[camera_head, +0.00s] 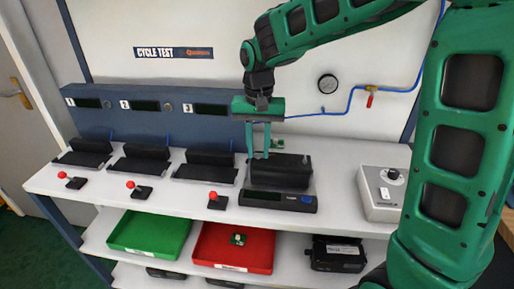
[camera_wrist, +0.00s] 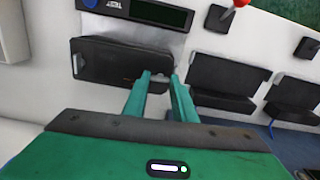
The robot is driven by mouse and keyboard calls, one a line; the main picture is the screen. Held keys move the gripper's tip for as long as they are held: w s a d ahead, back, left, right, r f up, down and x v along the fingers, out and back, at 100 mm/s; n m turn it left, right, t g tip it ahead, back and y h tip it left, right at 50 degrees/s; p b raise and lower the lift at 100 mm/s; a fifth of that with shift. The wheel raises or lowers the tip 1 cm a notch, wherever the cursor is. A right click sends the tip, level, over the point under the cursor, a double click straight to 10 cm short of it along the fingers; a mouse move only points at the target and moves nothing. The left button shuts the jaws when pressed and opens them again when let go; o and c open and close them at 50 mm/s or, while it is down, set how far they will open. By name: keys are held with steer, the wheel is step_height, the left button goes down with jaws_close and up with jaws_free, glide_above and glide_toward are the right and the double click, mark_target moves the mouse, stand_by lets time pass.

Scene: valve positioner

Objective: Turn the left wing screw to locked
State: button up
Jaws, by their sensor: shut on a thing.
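The black positioner (camera_head: 282,172) sits in the rightmost bench station, behind a display unit (camera_head: 268,199). It also shows in the wrist view (camera_wrist: 115,62), where the scene appears turned around. My gripper (camera_head: 259,156) points down at the positioner's left end in the head view. Its fingers (camera_wrist: 161,78) are closed in on the left wing screw there. The fingertips largely hide the screw, so I cannot tell its angle. A small upright grey part, seemingly the right wing screw (camera_head: 306,161), stands at the other end, clear of my gripper.
Several empty black stations (camera_head: 205,167) and red-knobbed levers (camera_head: 217,200) line the bench to the left. A grey control box (camera_head: 381,194) stands to the right. Green (camera_head: 150,233) and red (camera_head: 233,247) trays are on the shelf below. A blue hose (camera_head: 345,112) runs along the back wall.

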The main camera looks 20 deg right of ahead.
steer(key=shift+m, duration=0.4)
steer(key=o, duration=1.1)
steer(key=shift+c, duration=0.2)
steer(key=shift+r, duration=0.15)
step_height(320, 180, up, 10)
steer(key=shift+r, duration=0.25)
steer(key=shift+w, duration=0.1)
steer(key=s+d+f+m, duration=0.1)
steer(key=s+d+f, duration=0.1)
steer(key=s+d, duration=0.6)
steer(key=s+d+f, duration=0.2)
steer(key=s+d, duration=0.3)
steer(key=d, duration=0.5)
steer(key=s+d+f, duration=0.2)
steer(key=s+f, duration=0.1)
steer(key=s, duration=0.4)
steer(key=s+d+f, duration=0.3)
steer(key=s+f, duration=0.1)
steer(key=s, duration=0.4)
steer(key=shift+s+d+m, duration=0.2)
steer(key=shift+d+m, duration=0.1)
steer(key=shift+d, duration=0.05)
